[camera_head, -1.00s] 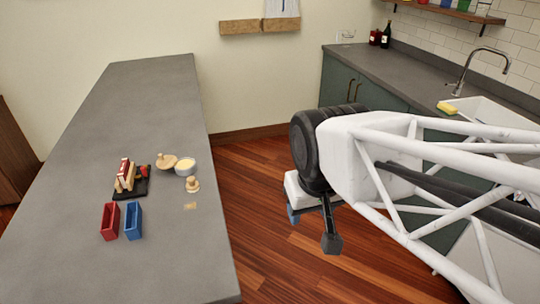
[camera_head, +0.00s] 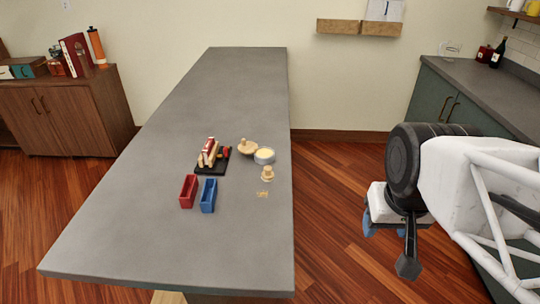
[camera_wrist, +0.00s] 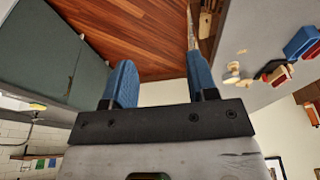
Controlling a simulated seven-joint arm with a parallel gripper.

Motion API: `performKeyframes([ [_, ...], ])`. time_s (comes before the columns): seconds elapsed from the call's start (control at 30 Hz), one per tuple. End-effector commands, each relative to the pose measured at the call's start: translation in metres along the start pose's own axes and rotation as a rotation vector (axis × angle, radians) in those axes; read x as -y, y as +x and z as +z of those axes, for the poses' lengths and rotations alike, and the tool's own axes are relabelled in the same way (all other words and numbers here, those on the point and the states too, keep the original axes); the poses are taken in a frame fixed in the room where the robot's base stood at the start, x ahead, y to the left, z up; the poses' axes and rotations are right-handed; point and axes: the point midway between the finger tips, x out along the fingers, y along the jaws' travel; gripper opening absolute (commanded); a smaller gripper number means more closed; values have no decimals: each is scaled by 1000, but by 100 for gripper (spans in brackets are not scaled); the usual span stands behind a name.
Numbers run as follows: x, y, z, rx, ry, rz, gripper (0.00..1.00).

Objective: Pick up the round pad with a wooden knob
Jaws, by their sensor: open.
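A round, flat wooden piece with a knob on top (camera_head: 247,148), which looks like the pad, lies on the grey table (camera_head: 225,100) beside a round tub with pale contents (camera_head: 264,156). A smaller knobbed wooden piece (camera_head: 267,174) stands just in front of the tub. My gripper (camera_wrist: 162,82) is open and empty, with blue fingertips. In the head view it hangs over the floor, well to the right of the table, its fingers partly hidden by my arm. In the wrist view small table objects show at upper right, too small to identify the pad surely.
A black tray (camera_head: 215,169) holds red and wooden pieces left of the pad. A red box (camera_head: 188,191) and a blue box (camera_head: 208,195) stand in front. A small tan piece (camera_head: 264,194) lies near the right edge. The far table is clear.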

Motion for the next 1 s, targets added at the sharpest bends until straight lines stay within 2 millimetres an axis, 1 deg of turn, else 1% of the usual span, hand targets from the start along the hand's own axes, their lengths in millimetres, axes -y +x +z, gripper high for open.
performKeyframes([
  [0.37, 0, 0, -1, 1, 2, 0, 57],
  [0.47, 2, 0, -6, 3, 11, 1, 57],
  [0.57, 4, 1, -15, 7, 27, 2, 57],
  [0.67, 8, 2, -30, 15, 56, 5, 57],
  [0.77, 15, 4, -49, 24, 94, 9, 57],
  [1.0, 38, 16, -104, 46, 207, 24, 57],
])
